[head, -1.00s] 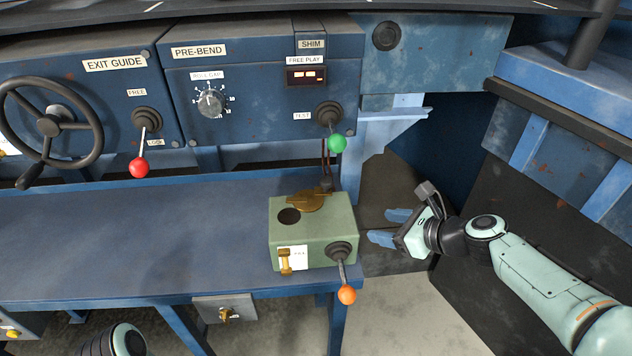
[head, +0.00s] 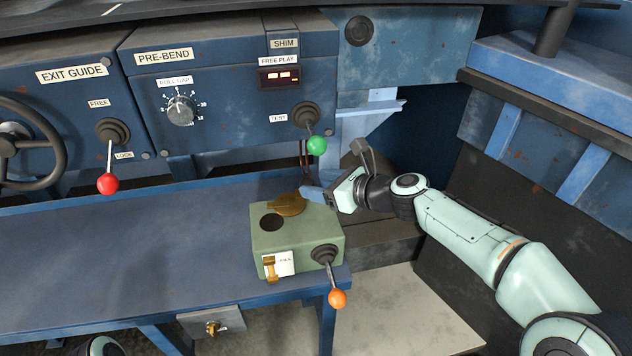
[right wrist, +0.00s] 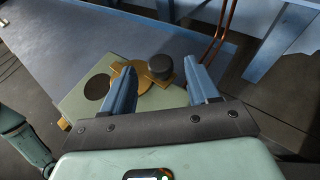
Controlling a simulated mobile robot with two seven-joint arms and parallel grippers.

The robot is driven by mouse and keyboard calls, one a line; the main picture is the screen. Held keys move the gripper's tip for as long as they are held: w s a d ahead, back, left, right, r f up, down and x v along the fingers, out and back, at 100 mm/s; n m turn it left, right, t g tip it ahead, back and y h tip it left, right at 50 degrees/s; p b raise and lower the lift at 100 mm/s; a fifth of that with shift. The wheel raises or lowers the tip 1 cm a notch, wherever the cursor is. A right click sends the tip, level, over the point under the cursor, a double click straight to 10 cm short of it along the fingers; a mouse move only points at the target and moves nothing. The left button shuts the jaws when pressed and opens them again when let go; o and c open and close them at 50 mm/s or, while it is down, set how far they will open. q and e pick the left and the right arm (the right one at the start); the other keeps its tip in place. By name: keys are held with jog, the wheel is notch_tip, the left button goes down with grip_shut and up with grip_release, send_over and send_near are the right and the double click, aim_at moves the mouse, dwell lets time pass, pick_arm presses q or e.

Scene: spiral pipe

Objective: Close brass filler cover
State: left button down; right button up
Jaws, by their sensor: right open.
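The brass filler cover (head: 287,206) lies on top of a green box (head: 297,240), swung aside behind a dark round filler hole (head: 271,222). The hole is uncovered. In the right wrist view, the cover (right wrist: 126,76) has a dark round knob (right wrist: 160,67), and the open hole (right wrist: 97,87) is left of it. My right gripper (head: 308,193) is at the right rear of the box, close to the cover. In the wrist view its open fingers (right wrist: 163,86) stand either side of the knob in the picture; contact cannot be told. My left gripper is not in view.
An orange-knobbed lever (head: 337,297) stands at the box's front right, and a brass latch (head: 269,268) is on its front. A green-knobbed lever (head: 317,146) hangs above the right gripper. The blue bench (head: 130,250) left of the box is clear.

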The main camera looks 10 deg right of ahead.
jog(key=shift+x, duration=0.75)
grip_shut()
